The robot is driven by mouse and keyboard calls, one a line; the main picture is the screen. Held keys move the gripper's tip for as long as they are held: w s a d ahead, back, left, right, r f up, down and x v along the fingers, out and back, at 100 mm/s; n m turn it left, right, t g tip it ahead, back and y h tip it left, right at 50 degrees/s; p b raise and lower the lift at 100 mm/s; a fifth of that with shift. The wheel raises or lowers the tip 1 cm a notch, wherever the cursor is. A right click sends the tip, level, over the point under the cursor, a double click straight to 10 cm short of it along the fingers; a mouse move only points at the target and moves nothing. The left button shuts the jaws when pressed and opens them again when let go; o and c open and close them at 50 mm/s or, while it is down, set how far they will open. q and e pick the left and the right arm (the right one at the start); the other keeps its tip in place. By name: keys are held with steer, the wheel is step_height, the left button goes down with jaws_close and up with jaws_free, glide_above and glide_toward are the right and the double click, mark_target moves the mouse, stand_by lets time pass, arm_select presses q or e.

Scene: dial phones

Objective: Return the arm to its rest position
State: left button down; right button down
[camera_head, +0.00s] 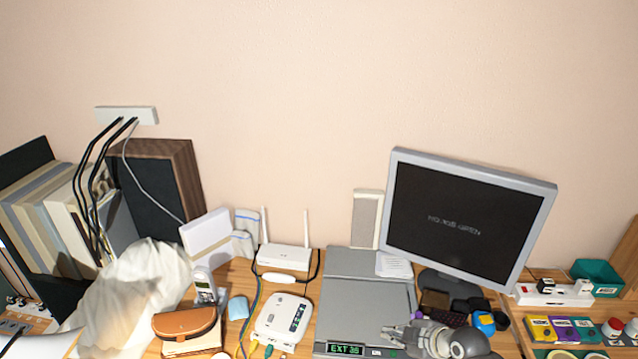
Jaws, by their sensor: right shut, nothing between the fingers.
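My right gripper (396,332) is at the bottom of the head view, right of centre. It is shut and empty, its fingers pointing left over the front part of a flat grey device (365,295). That device has a small green display (345,349) reading "EXT 36". I cannot tell whether the fingers touch the device. A cordless phone handset (204,287) stands upright at the left. A white phone base with a dark panel (283,320) sits left of the grey device. My left gripper is not in view.
A monitor (467,218) stands behind my right gripper. A white router (283,256), a brown pouch (185,323) and a pale cloth or bag (135,295) are to the left. Small coloured boxes (563,330) and a teal bin (597,275) are at the right. The desk is crowded.

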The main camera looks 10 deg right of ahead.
steer(key=s+a+f+m+g, duration=0.2)
steer(key=s+a, duration=0.4)
steer(key=s, duration=0.2)
steer(key=s+r+m+g+h, duration=0.1)
steer(key=s+r+m+h, duration=0.3)
steer(key=s, duration=0.6)
steer(key=s+r+m+g, duration=0.2)
steer(key=s+m, duration=0.5)
steer(key=s, duration=0.3)
step_height(320, 180, down, 30)
steer(key=s+g+b, duration=0.1)
steer(key=b, duration=0.3)
steer(key=s+d+f+b, duration=0.1)
steer(key=s+f+b, duration=0.1)
steer(key=s+f, duration=0.6)
steer(key=s+d+f+n+g+b, duration=0.1)
steer(key=s+d+f+b, duration=0.1)
steer(key=s+f, duration=0.7)
step_height(320, 180, down, 4)
steer(key=shift+s+d+r+b, duration=0.1)
steer(key=shift+s+d+b, duration=0.1)
steer(key=shift+d+b, duration=0.1)
stand_by(1.3)
